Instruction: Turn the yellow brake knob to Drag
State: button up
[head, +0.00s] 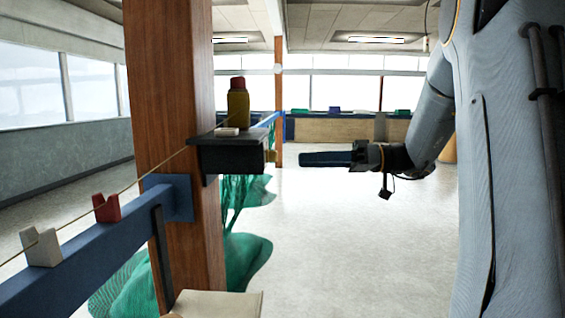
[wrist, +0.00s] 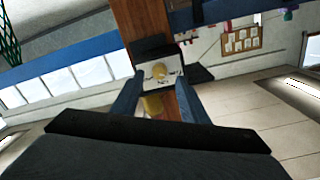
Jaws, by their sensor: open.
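The yellow brake knob (wrist: 159,71) shows in the wrist view on a pale plate (wrist: 172,60) on the face of a dark box. In the head view a small yellow edge of the knob (head: 270,156) sticks out from the right side of the dark box (head: 232,155), which is fixed to a wooden post. My gripper (head: 303,159) is at about knob height, to the right of the box and apart from it. In the wrist view my gripper (wrist: 160,90) has its two blue fingers apart, with the knob between their tips in the picture. The plate's markings are too small to read.
A yellow bottle with a red cap (head: 238,102) and a small pale block (head: 227,132) stand on the box. Blue rails (head: 100,250) carry a red and a white notched block. Green netting (head: 235,255) hangs below. The floor to the right is clear.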

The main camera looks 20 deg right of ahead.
aim_at(272, 156)
jog(key=p+x, duration=0.2)
jog(key=x, duration=0.5)
jog(key=shift+w+r+p, duration=0.25)
jog(key=shift+r+p, duration=0.05)
jog(key=shift+r, duration=0.25)
jog(key=shift+a, duration=0.1)
jog(key=shift+c, duration=0.4)
jog(key=c, duration=0.9)
